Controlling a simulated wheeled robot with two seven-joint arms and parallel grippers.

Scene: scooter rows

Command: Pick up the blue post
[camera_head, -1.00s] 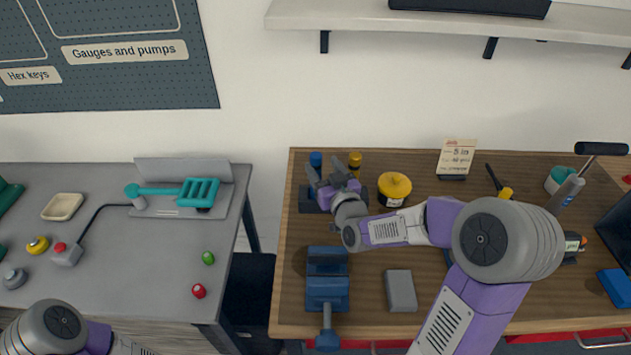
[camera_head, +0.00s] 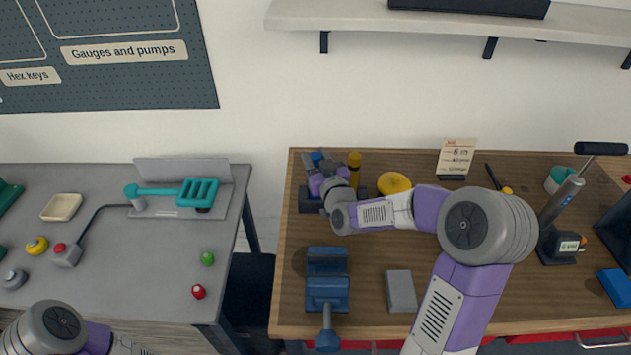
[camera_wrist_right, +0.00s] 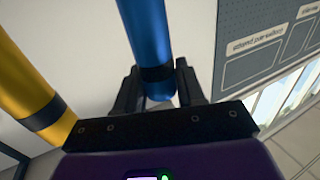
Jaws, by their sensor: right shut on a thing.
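The blue post (camera_head: 317,157) stands at the back left of the wooden bench, its top showing between the fingers of my right gripper (camera_head: 316,162). In the right wrist view the blue post (camera_wrist_right: 147,35) runs down between the two dark fingers of the right gripper (camera_wrist_right: 156,85), which is shut on it. The post's lower part is hidden by the gripper in the head view. A yellow post (camera_head: 354,165) stands just right of it, and it also shows at the left of the wrist view (camera_wrist_right: 28,85). My left gripper is out of view; only its arm shows at bottom left.
A dark holder (camera_head: 308,200) is under the posts. A yellow round container (camera_head: 393,184) stands to the right. A blue vise (camera_head: 327,285) and a grey block (camera_head: 401,291) are nearer the front. A card (camera_head: 456,157) stands at the back.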

